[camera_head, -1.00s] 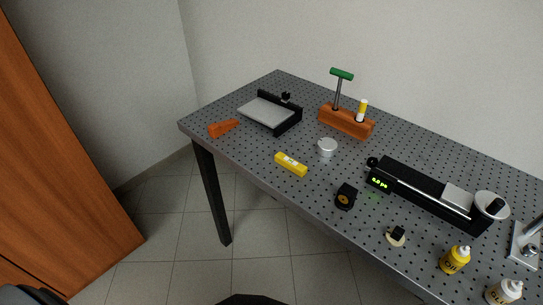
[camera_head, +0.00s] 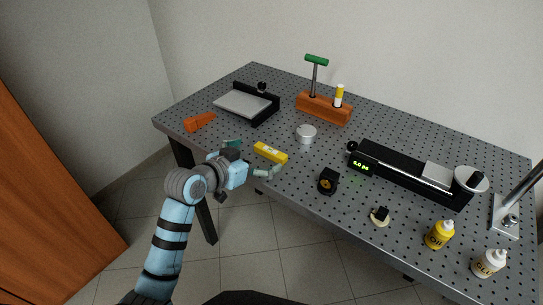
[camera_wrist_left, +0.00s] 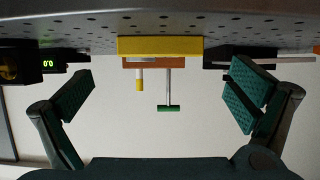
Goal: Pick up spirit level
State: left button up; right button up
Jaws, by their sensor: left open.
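The spirit level (camera_head: 270,152) is a small yellow bar lying on the perforated table near its front edge. In the left wrist view the spirit level (camera_wrist_left: 160,47) is a yellow block at the top centre, between the spread fingers but beyond their tips. My left gripper (camera_head: 253,158) is open and empty at the table's front edge, just in front of the level. The teal finger pads of the left gripper (camera_wrist_left: 160,104) show wide apart, with a clear gap to the level. My right gripper is not in view.
The table (camera_head: 230,170) holds an orange tool (camera_head: 199,121) left of the level, a white round container (camera_head: 306,134) behind it and a black tape measure (camera_head: 328,181) to its right. An orange block (camera_head: 322,108) holds a green-handled tool. A black device (camera_head: 400,174) stands further right.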

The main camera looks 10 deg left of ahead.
aim_at(268, 152)
pick_arm(q)
jog(key=b+x, duration=0.1)
jog(key=x, duration=0.3)
jog(key=shift+w+f, duration=0.1)
jog(key=shift+f, duration=0.1)
jog(key=shift+w, duration=0.2)
jog(key=shift+s, duration=0.1)
jog(key=c, duration=1.1)
jog(key=shift+r, duration=0.1)
notch_tip(268, 152, up, 20)
jog(key=p, duration=0.5)
